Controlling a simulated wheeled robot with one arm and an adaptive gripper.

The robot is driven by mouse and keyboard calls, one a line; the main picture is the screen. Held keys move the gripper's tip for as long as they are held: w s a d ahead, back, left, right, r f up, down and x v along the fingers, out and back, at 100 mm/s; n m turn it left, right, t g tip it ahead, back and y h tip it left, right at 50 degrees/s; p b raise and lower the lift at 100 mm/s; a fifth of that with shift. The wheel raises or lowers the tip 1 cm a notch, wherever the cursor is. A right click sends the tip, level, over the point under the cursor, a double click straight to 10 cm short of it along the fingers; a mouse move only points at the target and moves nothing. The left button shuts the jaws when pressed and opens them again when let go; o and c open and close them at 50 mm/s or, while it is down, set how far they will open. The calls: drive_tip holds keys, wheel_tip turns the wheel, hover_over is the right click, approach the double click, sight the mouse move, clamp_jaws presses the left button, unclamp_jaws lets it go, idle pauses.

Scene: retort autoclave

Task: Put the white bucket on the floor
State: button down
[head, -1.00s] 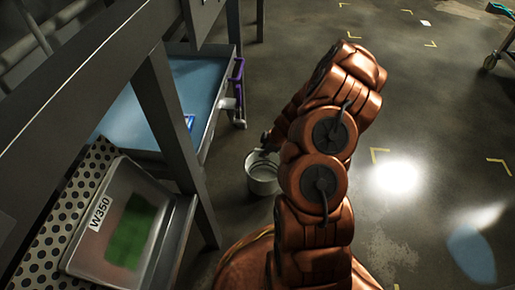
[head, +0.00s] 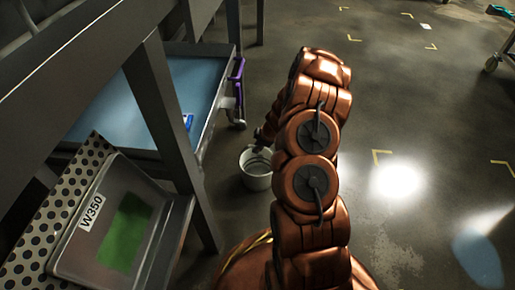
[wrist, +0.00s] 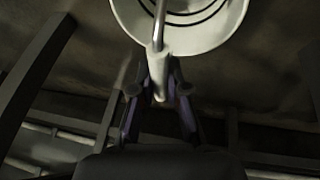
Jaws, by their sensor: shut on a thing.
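The white bucket (head: 257,170) is just left of my arm in the head view, beside the table leg and low over the floor. I cannot tell whether its base touches the floor. In the wrist view the bucket (wrist: 180,22) shows at the top, cut off by the frame edge, with its handle (wrist: 158,65) running down between my fingers. My gripper (wrist: 158,88) is shut on this handle. In the head view my gripper (head: 261,143) is small and partly hidden by my arm at the bucket's rim.
A grey table frame (head: 165,110) with a leg stands close left of the bucket. A blue-topped cart (head: 190,85) with a purple handle is behind it. A bin marked W350 (head: 75,255) sits lower left. The floor (head: 420,110) to the right is open, with yellow corner marks.

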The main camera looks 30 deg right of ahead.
drive_tip(key=shift+f, duration=0.1)
drive_tip(key=c, duration=1.2)
unclamp_jaws()
drive_tip(key=shift+o, duration=0.2)
drive_tip(key=p+v, duration=0.4)
drive_tip(key=v, duration=0.8)
drive_tip(key=s+a+r+m+g+y, duration=0.15)
drive_tip(key=s+a+r, duration=0.25)
drive_tip(key=a+r, duration=0.55)
drive_tip(key=s+a+r+m+g+y, duration=0.15)
drive_tip(key=s+a+r, duration=0.4)
drive_tip(key=a, duration=0.75)
drive_tip(key=s+a+r+m+g+h, duration=0.1)
drive_tip(key=s+r, duration=0.4)
drive_tip(key=s, duration=0.7)
drive_tip(key=s+a+r+m+g+h, duration=0.2)
drive_tip(key=s+r+m+g+h, duration=0.2)
drive_tip(key=s, duration=0.8)
drive_tip(key=shift+s+a+r+m, duration=0.25)
drive_tip(key=shift+r+m, duration=0.2)
drive_tip(key=shift+m, duration=0.55)
